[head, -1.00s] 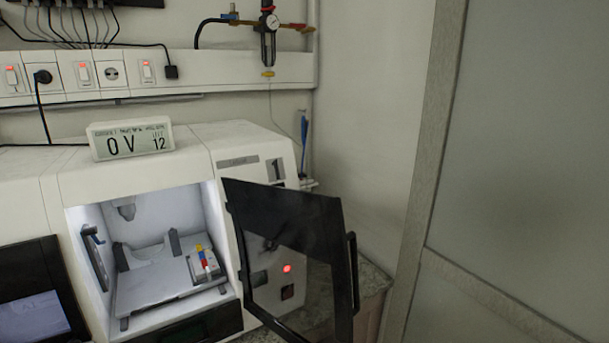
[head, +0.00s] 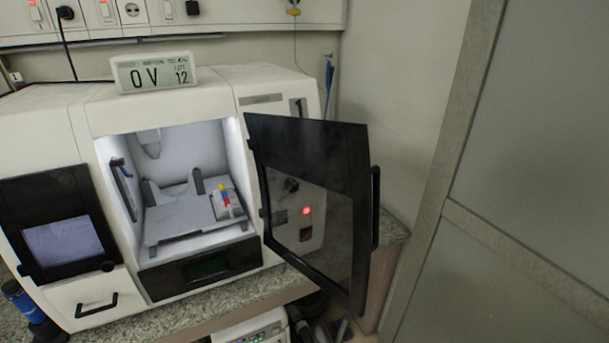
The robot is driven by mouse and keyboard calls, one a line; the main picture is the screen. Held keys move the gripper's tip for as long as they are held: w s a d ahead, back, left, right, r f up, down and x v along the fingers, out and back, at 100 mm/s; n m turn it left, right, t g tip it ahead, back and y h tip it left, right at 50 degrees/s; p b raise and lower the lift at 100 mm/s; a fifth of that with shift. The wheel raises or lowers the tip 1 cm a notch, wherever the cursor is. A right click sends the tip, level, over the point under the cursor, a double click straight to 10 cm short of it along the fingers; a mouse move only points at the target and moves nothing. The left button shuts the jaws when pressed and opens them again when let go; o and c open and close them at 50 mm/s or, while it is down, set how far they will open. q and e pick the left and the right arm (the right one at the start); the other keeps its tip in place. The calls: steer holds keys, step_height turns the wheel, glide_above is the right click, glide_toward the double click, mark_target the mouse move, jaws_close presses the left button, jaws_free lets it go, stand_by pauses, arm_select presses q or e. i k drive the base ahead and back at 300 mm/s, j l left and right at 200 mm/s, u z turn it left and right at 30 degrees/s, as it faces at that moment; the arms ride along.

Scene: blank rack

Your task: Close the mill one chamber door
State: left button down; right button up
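The chamber door (head: 308,205) of the white mill (head: 105,115), marked with a 1, stands wide open. It is a black frame with a clear pane, hinged at the right side of the chamber opening and swung out to the right. Its black handle (head: 375,208) is on the free right edge. The lit chamber (head: 185,205) is uncovered and holds a grey fixture with a small block with red, yellow and blue parts. A dark shape (head: 318,318) at the bottom below the door may be part of my arm. Neither gripper is clearly seen.
A screen (head: 65,240) and drawer handle (head: 97,306) are at left. A speckled counter (head: 190,318) runs below. A wall and a framed panel (head: 540,150) stand close right of the door.

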mark_target(333, 155)
steer(key=i+l+u, duration=0.25)
steer(key=l+u, duration=0.25)
steer(key=i+l+u, duration=0.2)
steer(key=l+u, duration=0.3)
steer(key=i+l+u, duration=0.1)
steer(key=l+u, duration=0.9)
